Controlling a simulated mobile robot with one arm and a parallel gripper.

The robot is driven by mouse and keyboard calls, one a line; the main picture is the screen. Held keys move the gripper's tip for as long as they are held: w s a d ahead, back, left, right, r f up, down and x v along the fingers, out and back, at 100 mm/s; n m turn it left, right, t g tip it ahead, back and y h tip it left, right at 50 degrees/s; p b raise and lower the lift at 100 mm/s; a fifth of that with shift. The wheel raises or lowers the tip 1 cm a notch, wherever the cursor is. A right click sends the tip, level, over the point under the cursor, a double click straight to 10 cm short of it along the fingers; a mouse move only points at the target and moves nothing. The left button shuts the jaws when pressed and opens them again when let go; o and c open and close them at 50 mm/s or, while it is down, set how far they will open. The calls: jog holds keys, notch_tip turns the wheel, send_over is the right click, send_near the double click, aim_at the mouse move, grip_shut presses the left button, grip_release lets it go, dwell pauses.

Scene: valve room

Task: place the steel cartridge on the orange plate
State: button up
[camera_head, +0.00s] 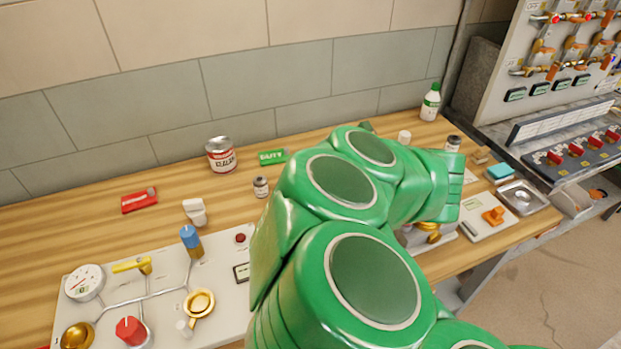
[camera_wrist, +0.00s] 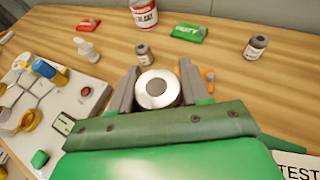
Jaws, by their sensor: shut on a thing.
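In the wrist view my gripper (camera_wrist: 158,84) is shut on a round, pale metal piece with a dark centre, which looks like the steel cartridge (camera_wrist: 172,93). It sits between the two grey fingers, seen end-on, with the wooden bench beyond it. In the head view my green arm hides the gripper and the cartridge. A small orange patch (camera_wrist: 208,76) shows just right of the right finger in the wrist view; I cannot tell whether it is the orange plate. In the head view an orange piece (camera_head: 493,216) lies on a pale board at the right.
A valve panel (camera_head: 225,292) with gauge and knobs covers the left front of the bench. A can (camera_head: 221,154), a green box (camera_head: 272,157), a small jar (camera_head: 261,187) and a red block (camera_head: 139,200) stand behind. A metal tray (camera_head: 523,198) is at the right end.

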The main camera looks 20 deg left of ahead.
jog(key=shift+g, duration=0.3)
jog(key=w+a+f, duration=0.2)
jog(key=a, duration=0.1)
jog(key=w+a+f, duration=0.6)
jog(key=shift+f, duration=0.15)
jog(key=shift+w+a+f, duration=0.15)
jog(key=shift+w+f, duration=0.05)
jog(key=shift+f, duration=0.2)
jog(key=shift+w+a+f, duration=0.15)
jog(key=shift+w+f, duration=0.05)
jog(key=shift+f, duration=0.2)
jog(key=shift+f+n, duration=0.3)
jog(key=shift+f, duration=1.05)
jog(key=o, duration=1.3)
jog(key=shift+f, duration=0.1)
jog(key=shift+c, duration=0.2)
